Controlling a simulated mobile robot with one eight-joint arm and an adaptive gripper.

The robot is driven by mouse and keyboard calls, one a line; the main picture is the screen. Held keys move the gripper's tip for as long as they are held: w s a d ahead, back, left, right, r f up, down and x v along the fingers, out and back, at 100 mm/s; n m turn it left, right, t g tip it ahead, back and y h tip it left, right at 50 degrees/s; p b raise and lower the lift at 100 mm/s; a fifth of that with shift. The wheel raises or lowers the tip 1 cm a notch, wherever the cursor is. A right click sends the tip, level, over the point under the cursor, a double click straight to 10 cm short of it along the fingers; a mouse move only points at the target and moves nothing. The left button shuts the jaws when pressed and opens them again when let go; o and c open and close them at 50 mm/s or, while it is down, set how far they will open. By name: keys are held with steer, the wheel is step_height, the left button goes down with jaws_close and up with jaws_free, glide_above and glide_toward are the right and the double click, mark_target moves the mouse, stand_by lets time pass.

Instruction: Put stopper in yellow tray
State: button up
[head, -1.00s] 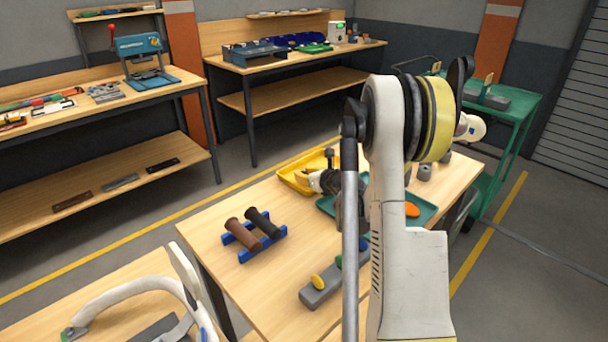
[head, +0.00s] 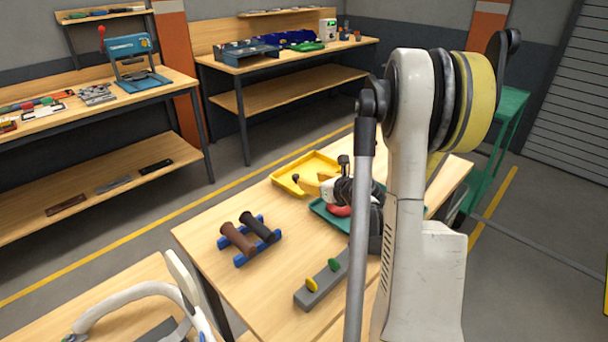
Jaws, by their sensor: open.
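The yellow tray (head: 318,161) lies on the wooden table, left of my arm. A small dark piece (head: 295,178) shows in its near left part; it may be the stopper, but it is too small to be sure. My gripper (head: 326,188) is open, beside the tray's right side and above the edge of the green tray (head: 324,212). I see nothing held between its fingers, though they are small and partly hidden. My arm covers much of the green tray.
A red piece (head: 338,210) shows in the green tray. A blue rack (head: 240,259) with a brown and a black roll stands at left. A grey bar (head: 320,287) with yellow and green pieces lies in front. Bare table lies between rack and trays.

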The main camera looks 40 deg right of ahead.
steer(key=shift+s+r, duration=0.25)
steer(key=shift+s, duration=0.25)
steer(key=shift+s+a+r, duration=0.15)
steer(key=shift+a, duration=0.15)
steer(key=s+a+r+n+g+y, duration=0.15)
steer(key=a+r+n, duration=0.25)
steer(key=a+n, duration=0.6)
steer(key=s+a+r+n+g+y, duration=0.1)
steer(key=s+a+r+n+g, duration=0.15)
steer(key=a+n, duration=0.75)
steer(key=s+a+r+n+g, duration=0.1)
steer(key=s+a+n+g, duration=0.1)
steer(key=s+a+n, duration=1.1)
steer(key=s+n, duration=0.2)
steer(key=n, duration=0.2)
steer(key=shift+a+r+n+h, duration=0.25)
steer(key=shift+a+n+h, duration=0.05)
steer(key=shift+a+h, duration=0.05)
